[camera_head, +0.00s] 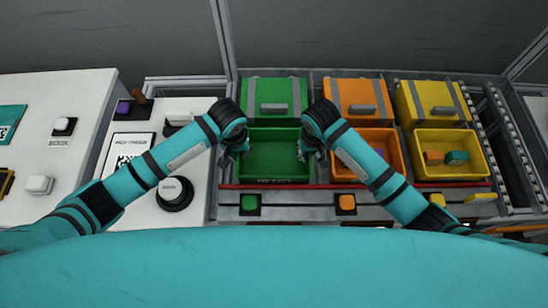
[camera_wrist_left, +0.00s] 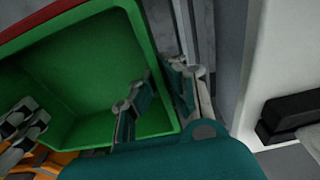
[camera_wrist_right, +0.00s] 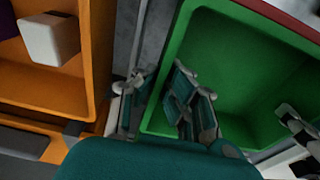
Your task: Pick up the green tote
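My left gripper (camera_head: 240,152) is at the tote's left wall. In the left wrist view, one finger is inside the tote and one outside, with a gap between them (camera_wrist_left: 160,80). My right gripper (camera_head: 314,150) is at the right wall. Its fingers (camera_wrist_right: 160,92) straddle that wall in the same way, apart from each other. The forearms partly hide the tote's side rims.
An orange tote (camera_head: 393,143) with a few items is close on the right. A yellow tote (camera_head: 450,170) with blocks stands beyond it. Closed green (camera_head: 290,92), orange (camera_head: 340,92) and yellow (camera_head: 420,92) bins stand behind. A red bar (camera_head: 350,186) runs along the front.

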